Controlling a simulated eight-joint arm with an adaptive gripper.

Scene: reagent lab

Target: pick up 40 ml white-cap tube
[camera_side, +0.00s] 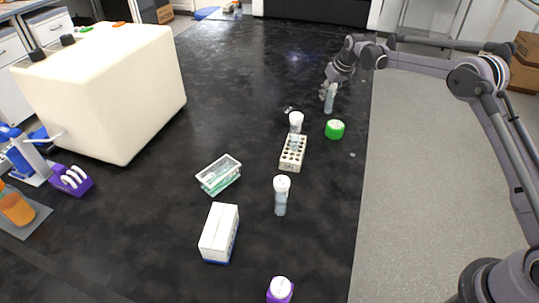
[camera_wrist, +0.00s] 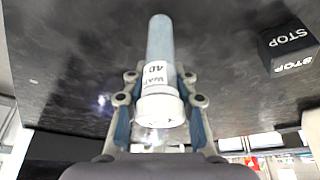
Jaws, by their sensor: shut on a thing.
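My gripper (camera_side: 327,90) is at the far right of the dark bench in the side view, shut on a white-cap tube (camera_side: 330,103). In the wrist view the fingers of my gripper (camera_wrist: 158,85) sit on both sides of the tube (camera_wrist: 160,45). Its white cap (camera_wrist: 160,110) is toward my palm and its blue-grey body points away. A label on it shows "40" and part of a word, upside down. In the side view the tube looks roughly upright; I cannot tell whether its lower end touches the bench.
A tube rack (camera_side: 292,153), another white-cap tube (camera_side: 281,196) and a white box (camera_side: 219,233) stand nearer. A black block marked STOP (camera_wrist: 290,45) shows in the wrist view.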

